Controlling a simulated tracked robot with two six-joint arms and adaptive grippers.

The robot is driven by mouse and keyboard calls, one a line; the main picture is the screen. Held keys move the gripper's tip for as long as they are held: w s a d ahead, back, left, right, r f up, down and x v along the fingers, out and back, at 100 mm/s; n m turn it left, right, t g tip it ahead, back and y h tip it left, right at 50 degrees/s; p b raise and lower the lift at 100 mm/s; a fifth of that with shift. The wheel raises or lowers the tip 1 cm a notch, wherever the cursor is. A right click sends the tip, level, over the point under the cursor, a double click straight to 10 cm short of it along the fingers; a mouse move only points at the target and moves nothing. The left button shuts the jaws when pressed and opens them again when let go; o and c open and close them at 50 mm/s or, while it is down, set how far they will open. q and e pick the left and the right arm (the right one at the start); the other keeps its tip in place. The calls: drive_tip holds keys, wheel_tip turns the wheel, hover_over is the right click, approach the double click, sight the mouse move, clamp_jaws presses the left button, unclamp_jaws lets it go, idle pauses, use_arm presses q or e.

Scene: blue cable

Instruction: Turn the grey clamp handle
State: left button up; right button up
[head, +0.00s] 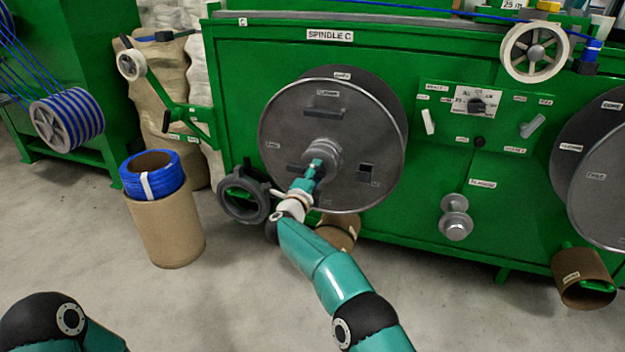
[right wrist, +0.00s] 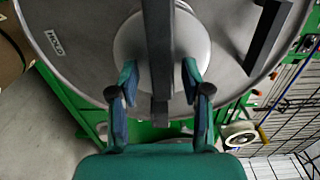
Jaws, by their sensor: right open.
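The large grey spindle disc (head: 345,185) is mounted on the front of the green machine, with a round hub at its middle. In the right wrist view the grey clamp handle (right wrist: 158,50) is a dark bar that runs across the front of the pale hub (right wrist: 197,45). In the right wrist view my right gripper (right wrist: 160,82) is open, with one finger on each side of the bar and a gap showing on both sides. My left gripper is out of view.
A cardboard drum (head: 165,230) with a blue cable coil (head: 150,187) stands left on the floor. A dark grey ring (head: 236,207) leans against the machine left of my right forearm. A control panel (head: 476,104) is to the right.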

drive_tip(key=shift+s, duration=0.1)
drive_tip(key=v, duration=1.1)
drive_tip(key=shift+s, duration=0.4)
drive_tip(key=shift+a, duration=0.1)
